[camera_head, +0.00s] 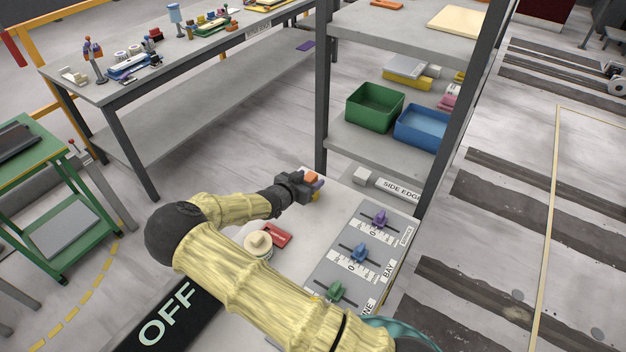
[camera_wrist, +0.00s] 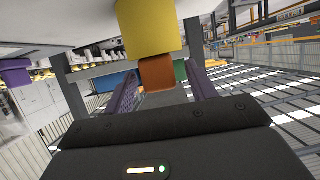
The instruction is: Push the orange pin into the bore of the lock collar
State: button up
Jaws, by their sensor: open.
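The orange pin (camera_wrist: 157,76) shows in the wrist view as a short orange block against the near side of a yellow block (camera_wrist: 150,28), which looks like the lock collar. Whether the pin is inside a bore is hidden. My gripper (camera_wrist: 161,88) is open, its purple fingers on either side of the orange pin; contact cannot be told. In the head view my gripper (camera_head: 316,186) is at the slab's far end, with the orange pin (camera_head: 311,177) beside it and a little of the yellow block (camera_head: 316,197) below.
The pale slab (camera_head: 292,272) carries a grey panel (camera_head: 335,255) with purple, blue and green sliders, a red block (camera_head: 276,234) and a cream round knob (camera_head: 257,241). A shelf post (camera_head: 323,90) stands close beyond my gripper. Green (camera_head: 375,106) and blue (camera_head: 422,127) bins sit on the shelf.

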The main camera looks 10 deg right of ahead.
jog(key=shift+p+x, duration=0.4)
jog(key=shift+x, duration=1.1)
jog(key=shift+a, duration=0.1)
jog(key=c, duration=1.2)
jog(key=shift+r, duration=0.15)
